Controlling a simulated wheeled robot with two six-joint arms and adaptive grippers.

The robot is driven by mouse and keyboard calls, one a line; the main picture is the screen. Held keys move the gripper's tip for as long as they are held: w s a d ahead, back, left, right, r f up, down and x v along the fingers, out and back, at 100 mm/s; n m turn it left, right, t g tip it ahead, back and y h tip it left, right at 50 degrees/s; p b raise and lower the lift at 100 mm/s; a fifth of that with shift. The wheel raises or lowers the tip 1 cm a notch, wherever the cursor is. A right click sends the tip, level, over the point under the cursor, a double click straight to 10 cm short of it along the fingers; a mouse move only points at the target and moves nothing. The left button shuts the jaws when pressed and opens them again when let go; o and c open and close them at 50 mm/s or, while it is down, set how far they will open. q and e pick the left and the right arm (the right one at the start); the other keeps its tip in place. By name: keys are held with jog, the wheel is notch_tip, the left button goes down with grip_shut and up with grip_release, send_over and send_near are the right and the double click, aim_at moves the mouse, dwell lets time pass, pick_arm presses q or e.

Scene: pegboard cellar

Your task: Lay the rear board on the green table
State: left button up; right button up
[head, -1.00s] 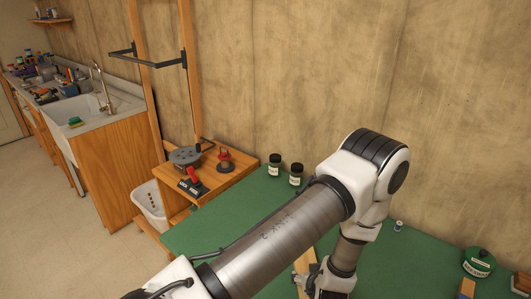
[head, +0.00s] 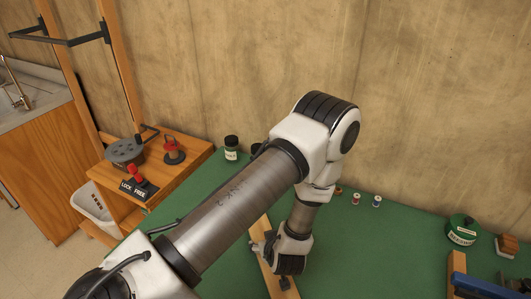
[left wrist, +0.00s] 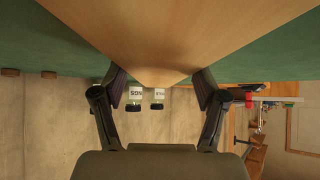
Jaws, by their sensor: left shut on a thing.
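The green table (head: 380,235) fills the lower part of the head view. A light wooden board (head: 263,232) shows in part beside and under my left wrist; the arm hides much of it. In the left wrist view the board (left wrist: 180,35) runs in from the top edge and narrows between the fingers. My left gripper (left wrist: 160,80) is shut on this board. In the head view its fingers are mostly hidden behind the wrist. I cannot tell whether the board touches the table. My right gripper is in neither view.
Dark-lidded jars (head: 231,148) stand at the table's back edge. Small spools (head: 356,198), a green tin (head: 463,230), and an upright wooden piece (head: 457,268) beside a blue bar (head: 482,287) are to the right. A wooden stand (head: 180,160) with a lock/free sign adjoins the left.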

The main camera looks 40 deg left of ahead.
pick_arm(q)
jog(key=shift+w+f, duration=0.1)
jog(key=shift+a, duration=0.1)
jog(key=o, duration=1.5)
jog(key=shift+f, duration=0.1)
